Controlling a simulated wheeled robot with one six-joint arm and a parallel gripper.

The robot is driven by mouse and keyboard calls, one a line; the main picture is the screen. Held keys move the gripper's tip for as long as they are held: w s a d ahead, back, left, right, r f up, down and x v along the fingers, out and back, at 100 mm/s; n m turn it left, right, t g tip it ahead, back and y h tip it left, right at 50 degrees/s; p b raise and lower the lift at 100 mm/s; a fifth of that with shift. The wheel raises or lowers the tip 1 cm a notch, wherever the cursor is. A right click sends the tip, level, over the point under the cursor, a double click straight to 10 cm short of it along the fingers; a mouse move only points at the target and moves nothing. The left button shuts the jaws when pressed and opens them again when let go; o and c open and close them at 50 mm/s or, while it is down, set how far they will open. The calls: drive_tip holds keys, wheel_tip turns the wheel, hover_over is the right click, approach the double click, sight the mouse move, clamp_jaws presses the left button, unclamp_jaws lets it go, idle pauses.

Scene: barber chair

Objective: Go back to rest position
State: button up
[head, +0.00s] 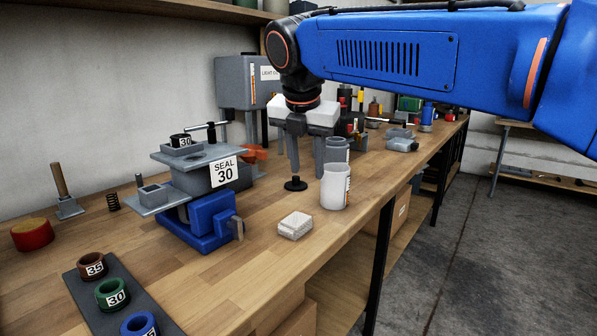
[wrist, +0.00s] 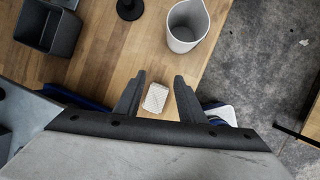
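My gripper (head: 305,152) hangs from the blue arm above the wooden bench, with its two fingers pointing down. In the wrist view my gripper (wrist: 157,90) has its fingers spread apart and nothing between them. A small white box (head: 295,225) stands on the bench; in the wrist view the white box (wrist: 156,97) shows in the gap between the fingers, lower down on the bench top. A white cup (head: 335,188) stands near the bench edge, and it also shows in the wrist view (wrist: 187,24).
A grey fixture labelled SEAL 30 (head: 222,172) sits on a blue vise (head: 205,218) at left. Numbered rings (head: 112,293) stand on a dark strip in front. A black round-based stand (head: 296,184) is beside the cup. Open floor (head: 440,270) lies right of the bench.

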drive_tip(key=s+d+f+m, duration=0.5)
drive_tip(key=d+m, duration=0.2)
drive_tip(key=d, duration=0.2)
drive_tip(key=s+d+f+m, duration=0.4)
drive_tip(key=d+m, duration=0.3)
drive_tip(key=d, duration=0.1)
drive_tip(key=s+d+f+m, duration=0.5)
drive_tip(key=s+f+m, duration=0.2)
drive_tip(key=f+m, duration=0.1)
drive_tip(key=s+d+f+m, duration=0.5)
drive_tip(key=s+f+m, duration=0.3)
drive_tip(key=f+m, duration=0.1)
drive_tip(key=shift+s+f+y, duration=0.15)
drive_tip(key=shift+f+y, duration=0.25)
drive_tip(key=shift+f, duration=0.05)
